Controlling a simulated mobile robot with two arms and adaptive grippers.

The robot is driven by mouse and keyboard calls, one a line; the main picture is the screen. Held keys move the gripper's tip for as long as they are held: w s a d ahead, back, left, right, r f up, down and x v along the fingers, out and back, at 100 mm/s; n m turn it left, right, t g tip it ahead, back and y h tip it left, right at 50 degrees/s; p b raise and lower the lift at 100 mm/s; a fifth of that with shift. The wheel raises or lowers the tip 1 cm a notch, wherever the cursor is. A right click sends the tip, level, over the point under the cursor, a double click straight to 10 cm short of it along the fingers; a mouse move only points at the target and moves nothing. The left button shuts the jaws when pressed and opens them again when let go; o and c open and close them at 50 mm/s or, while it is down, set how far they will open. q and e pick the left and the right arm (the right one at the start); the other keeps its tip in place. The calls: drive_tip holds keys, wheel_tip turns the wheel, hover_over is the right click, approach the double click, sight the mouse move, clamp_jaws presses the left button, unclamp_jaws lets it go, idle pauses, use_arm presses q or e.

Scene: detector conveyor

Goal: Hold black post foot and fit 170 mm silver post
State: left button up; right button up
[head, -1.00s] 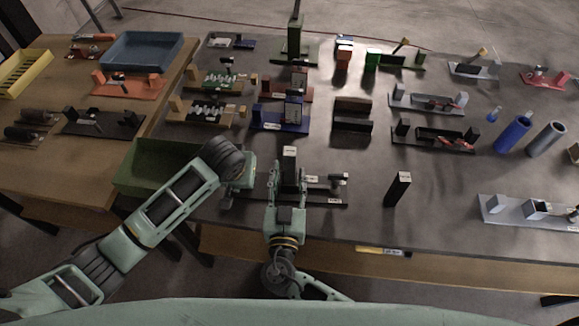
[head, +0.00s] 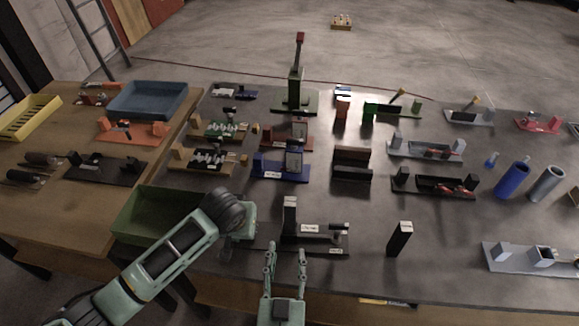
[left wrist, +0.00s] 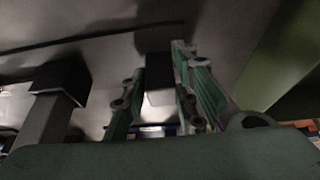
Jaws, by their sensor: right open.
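A black fixture stands near the table's front edge. It has a flat black plate (head: 262,247), a black upright (head: 289,215) with a pale top, and a low labelled block (head: 315,230). My right gripper (head: 285,247) is open and empty, in front of the upright and low over the front edge. My left gripper's fingers are hidden below its wrist in the head view, left of the fixture. In the left wrist view my left gripper (left wrist: 160,90) has its fingers apart, with a dark block (left wrist: 159,75) beyond them. I cannot pick out the silver post for certain.
A separate black post (head: 399,239) stands upright right of the fixture. A green tray (head: 150,213) lies left, close to my left arm. A blue fixture (head: 270,167) stands behind, and a grey fixture (head: 510,257) at the right. Bare table lies between the black post and grey fixture.

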use_arm(q)
drive_tip(key=o, duration=0.4)
drive_tip(key=shift+c, duration=0.2)
